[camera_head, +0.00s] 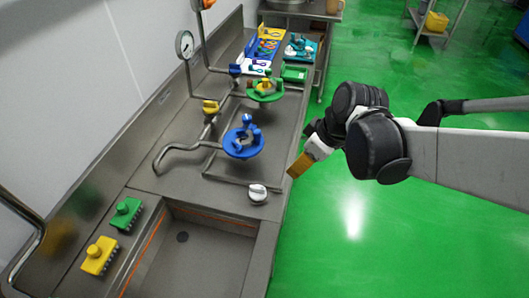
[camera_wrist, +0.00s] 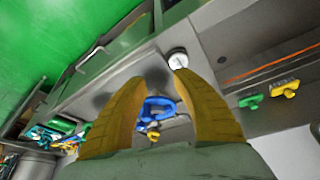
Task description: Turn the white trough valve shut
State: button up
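The white trough valve (camera_head: 257,192) is a small round white knob on the steel counter, by the corner of the sunken trough. In the wrist view the white valve (camera_wrist: 178,59) shows just beyond the tip of the right-hand finger. My gripper (camera_head: 299,166) hangs up and to the right of the valve in the head view, apart from it. In the wrist view my gripper (camera_wrist: 160,78) has its two yellow-brown fingers spread, with nothing between them. The steel trough (camera_head: 190,255) lies in front of the valve, empty with a drain.
Bent pipes (camera_head: 180,148) run over the counter. Green (camera_head: 125,213) and yellow (camera_head: 99,255) brushes lie at left. The green floor at right is open.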

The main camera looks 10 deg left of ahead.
aim_at(258, 187)
jog(key=a+f+n+b, duration=0.1)
jog(key=a+f, duration=0.2)
jog(key=f, duration=0.2)
jog(key=w+a+f+n+g+b, duration=0.1)
jog(key=a+f+n, duration=0.1)
jog(key=a+f, duration=0.2)
jog(key=a+f+n+g+y+b, duration=0.1)
jog(key=a+f, duration=0.3)
jog(key=f, duration=0.2)
jog(key=shift+w+a+f+n, duration=0.15)
jog(key=shift+a+n, duration=0.1)
jog(key=shift+n, duration=0.15)
jog(key=shift+c, duration=0.5)
grip_shut()
